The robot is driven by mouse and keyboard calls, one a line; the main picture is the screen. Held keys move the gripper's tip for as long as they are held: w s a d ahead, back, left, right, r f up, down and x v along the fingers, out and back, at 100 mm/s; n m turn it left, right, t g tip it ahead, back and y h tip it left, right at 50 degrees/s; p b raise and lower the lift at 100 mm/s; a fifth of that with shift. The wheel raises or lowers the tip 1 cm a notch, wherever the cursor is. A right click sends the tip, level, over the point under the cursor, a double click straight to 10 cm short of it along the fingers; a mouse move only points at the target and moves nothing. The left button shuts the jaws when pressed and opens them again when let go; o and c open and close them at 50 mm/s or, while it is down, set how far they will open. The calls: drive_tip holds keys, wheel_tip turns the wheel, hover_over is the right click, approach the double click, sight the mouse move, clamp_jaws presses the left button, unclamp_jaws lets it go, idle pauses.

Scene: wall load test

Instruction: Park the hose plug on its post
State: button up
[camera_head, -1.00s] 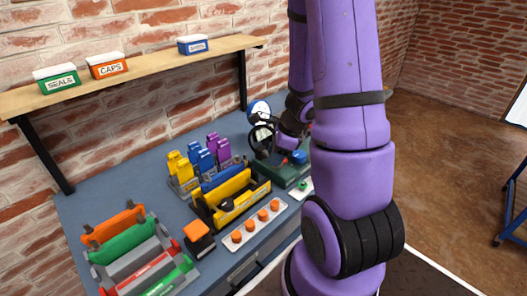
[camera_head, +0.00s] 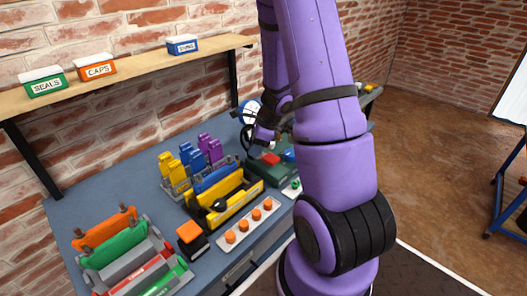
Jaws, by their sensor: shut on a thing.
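My purple arm runs down the middle of the view, and my gripper (camera_head: 259,143) is small and partly hidden at the back right of the bench. It is shut, and a black hose (camera_head: 244,137) loops beside it. The plug itself is hidden by the jaws or too small to make out. Just below my gripper is a dark green unit (camera_head: 262,170) with a red block (camera_head: 270,158) and a blue part on top. I cannot pick out the post.
A round white gauge with a blue rim (camera_head: 246,110) stands behind my gripper. A yellow toolbox (camera_head: 228,199), coloured upright blocks (camera_head: 190,160) and a strip of orange knobs (camera_head: 243,226) fill the bench to the left. A shelf (camera_head: 130,72) hangs above.

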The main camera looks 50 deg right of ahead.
drive_tip(key=w+d+f, duration=0.1)
drive_tip(key=w+f, duration=0.1)
drive_tip(key=w, duration=0.3)
drive_tip(key=w+d+f, duration=0.1)
drive_tip(key=w+f, duration=0.2)
drive_tip(key=w, duration=0.2)
drive_tip(key=w+d+f, duration=0.2)
drive_tip(key=w+f, duration=0.1)
drive_tip(key=w, duration=0.3)
drive_tip(key=shift+w, duration=0.1)
drive_tip(key=shift+f, duration=0.8)
drive_tip(key=shift+f, duration=1.1)
drive_tip(key=o, duration=1.4)
drive_tip(key=shift+r, duration=0.1)
wheel_tip(320, 180, up, 8)
idle(0.5)
